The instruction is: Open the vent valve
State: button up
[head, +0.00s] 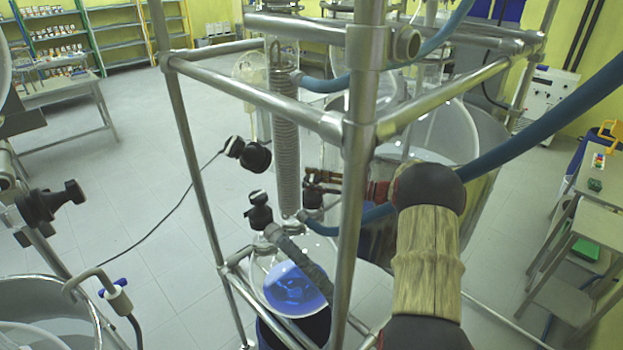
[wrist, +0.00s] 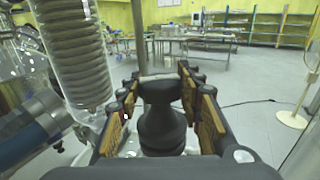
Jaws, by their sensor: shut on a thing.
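A black valve knob (wrist: 162,125) sits between the jaws of my gripper (wrist: 157,92) in the wrist view. The jaws, with brown pads, are closed on it from both sides. No label shows whether it is the vent valve, and its opening state cannot be told. In the head view my gripper (head: 318,182) reaches in from the right, behind a steel post, to the glass column beside the coil condenser (head: 285,130). The black knob (head: 311,199) there is partly hidden by the jaws. Other black knobs are on the left (head: 255,157) and lower left (head: 258,212).
A steel frame (head: 352,220) stands around the glassware, close to my arm. Blue hoses (head: 500,150) cross at the right. A glass vessel with blue contents (head: 295,287) is below. In the wrist view the coil condenser (wrist: 75,45) and a blue hose (wrist: 30,135) are close on the left.

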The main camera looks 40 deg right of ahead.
jog(key=shift+n+g+y+p, duration=0.4)
jog(key=shift+n+g+y, duration=0.6)
jog(key=shift+y, duration=0.2)
jog(key=o, duration=1.2)
jog(key=v, duration=1.2)
jog(key=shift+w+d, duration=0.1)
jog(key=shift+c, duration=0.2)
